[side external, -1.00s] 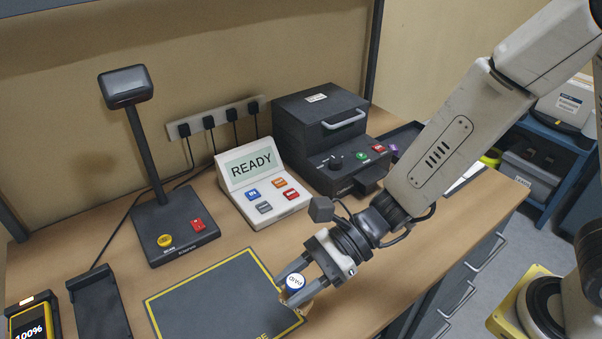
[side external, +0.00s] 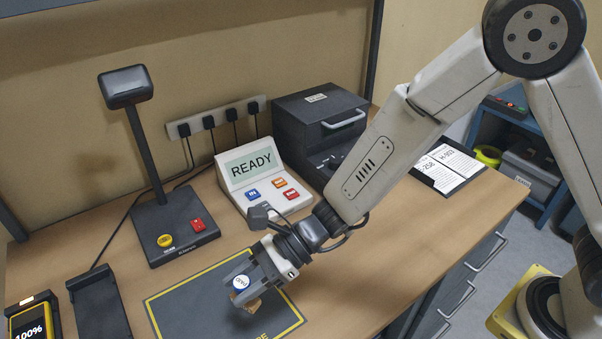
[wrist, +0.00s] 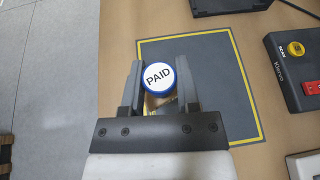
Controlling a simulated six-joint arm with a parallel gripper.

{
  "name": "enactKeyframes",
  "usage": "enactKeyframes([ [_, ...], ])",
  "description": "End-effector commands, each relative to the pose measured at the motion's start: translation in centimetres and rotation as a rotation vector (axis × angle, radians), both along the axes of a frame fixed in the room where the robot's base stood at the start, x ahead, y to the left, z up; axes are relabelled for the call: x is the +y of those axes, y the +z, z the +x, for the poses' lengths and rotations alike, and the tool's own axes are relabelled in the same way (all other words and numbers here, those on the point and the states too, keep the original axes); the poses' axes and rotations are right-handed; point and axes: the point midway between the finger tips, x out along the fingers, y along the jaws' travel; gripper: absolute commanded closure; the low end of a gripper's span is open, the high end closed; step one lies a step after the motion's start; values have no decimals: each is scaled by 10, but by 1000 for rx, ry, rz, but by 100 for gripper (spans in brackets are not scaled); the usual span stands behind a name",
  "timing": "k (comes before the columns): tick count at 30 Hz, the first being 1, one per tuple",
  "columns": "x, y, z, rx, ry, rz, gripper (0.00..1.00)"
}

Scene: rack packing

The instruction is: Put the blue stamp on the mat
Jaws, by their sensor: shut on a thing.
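The blue stamp (side external: 241,282) has a round white top marked PAID with a blue rim, and a tan lower part. My gripper (side external: 252,285) is shut on it. In the wrist view the stamp (wrist: 158,78) sits between the two dark fingers of my gripper (wrist: 160,88). The mat (side external: 190,312) is dark grey with a yellow border, and it shows in the wrist view too (wrist: 215,65). The stamp is over the mat's right part in the side view. I cannot tell whether its base touches the mat.
A scanner stand (side external: 182,232) with yellow and red buttons stands behind the mat. A READY terminal (side external: 262,190) and a dark box machine (side external: 310,115) stand farther back. A yellow handheld device (side external: 32,318) and a dark cradle (side external: 98,305) lie at the left. A clipboard (side external: 447,168) lies at the right.

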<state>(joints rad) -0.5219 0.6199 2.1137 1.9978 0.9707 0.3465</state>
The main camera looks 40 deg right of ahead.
Motion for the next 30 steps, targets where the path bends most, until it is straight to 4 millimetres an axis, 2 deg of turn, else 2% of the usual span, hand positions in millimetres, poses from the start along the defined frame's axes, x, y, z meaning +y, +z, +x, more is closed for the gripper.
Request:
enactKeyframes([
  [15,27,-49,34,0,1,0,100],
  [30,33,-60,42,0,1,0,100],
])
